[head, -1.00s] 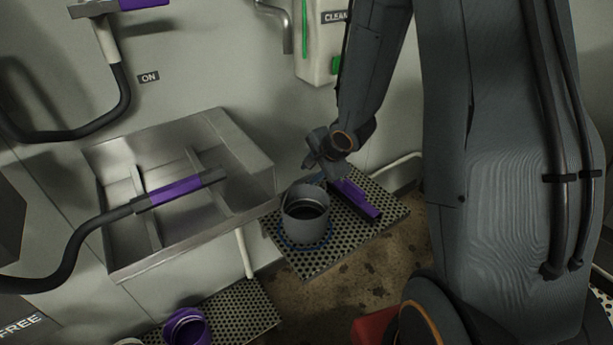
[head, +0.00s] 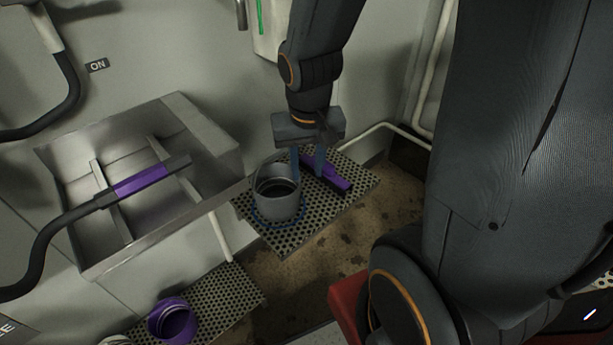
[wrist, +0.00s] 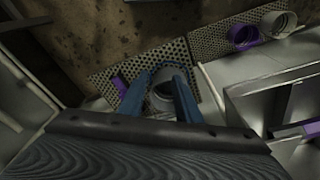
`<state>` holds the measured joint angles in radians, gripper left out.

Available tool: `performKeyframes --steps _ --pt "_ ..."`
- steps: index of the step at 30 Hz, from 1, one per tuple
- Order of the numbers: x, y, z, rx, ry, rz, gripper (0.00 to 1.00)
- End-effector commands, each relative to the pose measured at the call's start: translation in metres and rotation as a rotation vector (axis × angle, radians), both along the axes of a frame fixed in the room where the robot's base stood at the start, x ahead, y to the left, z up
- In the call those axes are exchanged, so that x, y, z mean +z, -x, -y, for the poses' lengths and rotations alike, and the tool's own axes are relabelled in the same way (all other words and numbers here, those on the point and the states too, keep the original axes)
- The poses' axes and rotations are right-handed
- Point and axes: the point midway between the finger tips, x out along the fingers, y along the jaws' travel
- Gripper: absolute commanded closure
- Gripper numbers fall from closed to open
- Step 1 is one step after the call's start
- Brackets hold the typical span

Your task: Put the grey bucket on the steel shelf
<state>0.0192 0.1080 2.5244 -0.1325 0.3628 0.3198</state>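The grey bucket (head: 277,205) stands upright on a perforated metal shelf (head: 290,237), inside a blue ring marking. It also shows in the wrist view, partly hidden between the blue fingers (wrist: 162,97). My gripper (head: 307,172) points down just behind and to the right of the bucket in the head view, its two blue fingers spread apart. It is open and holds nothing. Whether a finger touches the bucket cannot be told. A second, lower perforated shelf (head: 232,290) lies to the left; which of the two the task calls the steel shelf is unclear.
A purple block (head: 333,178) lies beside the bucket on the same shelf. A purple bucket (head: 172,320) is on the lower shelf. A steel sink-like basin (head: 215,140) with dividers and a purple-gripped handle (head: 140,180) stands to the left. A white pipe runs along the wall.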

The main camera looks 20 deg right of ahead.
Motion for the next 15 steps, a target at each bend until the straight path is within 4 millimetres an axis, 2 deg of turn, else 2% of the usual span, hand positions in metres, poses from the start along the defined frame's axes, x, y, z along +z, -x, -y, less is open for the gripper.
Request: performKeyframes --steps 3,6,15 --pt "0.008 0.025 -0.012 0.127 -0.011 -0.059 0.7" --pt "0.011 0.037 -0.018 0.193 -0.023 -0.088 0.7" --pt "0.012 0.042 -0.02 0.226 -0.029 -0.102 0.7"
